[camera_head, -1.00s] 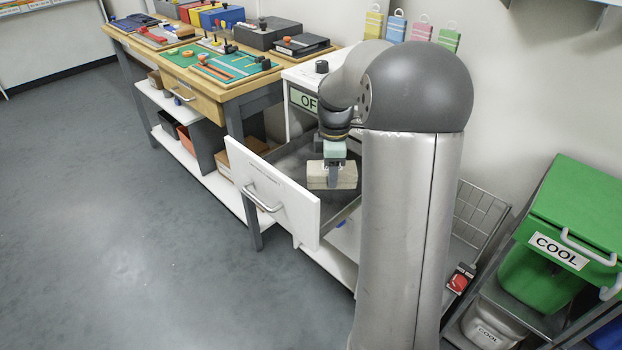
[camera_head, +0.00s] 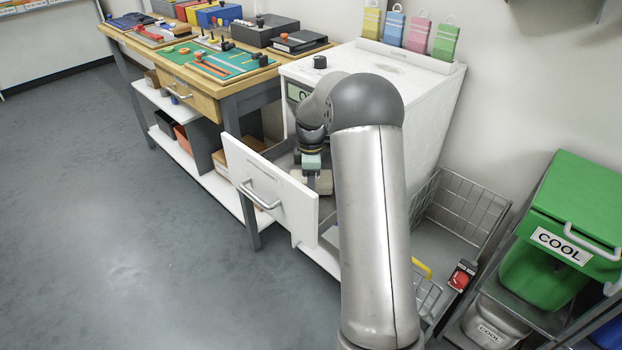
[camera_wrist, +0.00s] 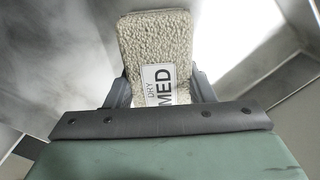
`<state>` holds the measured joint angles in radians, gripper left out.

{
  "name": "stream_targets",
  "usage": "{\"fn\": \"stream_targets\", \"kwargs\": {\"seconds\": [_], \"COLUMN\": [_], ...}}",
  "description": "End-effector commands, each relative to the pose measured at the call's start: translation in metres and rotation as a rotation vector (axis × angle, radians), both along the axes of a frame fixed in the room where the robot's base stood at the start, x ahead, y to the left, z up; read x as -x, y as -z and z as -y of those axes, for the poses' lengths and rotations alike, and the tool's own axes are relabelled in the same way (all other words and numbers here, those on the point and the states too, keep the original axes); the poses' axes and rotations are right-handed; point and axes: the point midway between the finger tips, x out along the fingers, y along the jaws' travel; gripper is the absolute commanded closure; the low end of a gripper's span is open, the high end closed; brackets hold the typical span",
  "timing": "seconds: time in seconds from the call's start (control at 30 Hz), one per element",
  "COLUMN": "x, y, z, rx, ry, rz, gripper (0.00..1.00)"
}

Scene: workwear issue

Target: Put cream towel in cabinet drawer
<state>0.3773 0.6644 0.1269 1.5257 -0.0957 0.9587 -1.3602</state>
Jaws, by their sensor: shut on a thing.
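In the head view my gripper (camera_head: 311,180) points down with the towel (camera_head: 297,180) inside the outline of the open cabinet drawer (camera_head: 262,193). The drawer has a white front with a bar handle and is pulled out from the white cabinet (camera_head: 400,85). My arm and the drawer front hide part of the towel and drawer floor. I cannot tell whether the towel touches the floor.
A wooden workbench (camera_head: 222,95) with tools and boxes stands left of the cabinet. A wire basket (camera_head: 462,205) is at the cabinet's right. A green bin (camera_head: 552,255) marked "COOL" stands at far right. The grey floor at left is clear.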

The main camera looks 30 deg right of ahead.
Motion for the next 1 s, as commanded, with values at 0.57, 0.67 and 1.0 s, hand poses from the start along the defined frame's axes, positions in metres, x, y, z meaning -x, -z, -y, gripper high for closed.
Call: {"fn": "stream_targets", "kwargs": {"seconds": [0.57,0.67,1.0], "x": [0.000,0.000,-0.001], "y": [0.002,0.001,-0.053], "z": [0.000,0.000,0.001], "rx": [0.000,0.000,0.002], "ry": [0.000,0.000,0.001], "rz": [0.001,0.001,0.006], "gripper": [0.29,0.29,0.29]}}
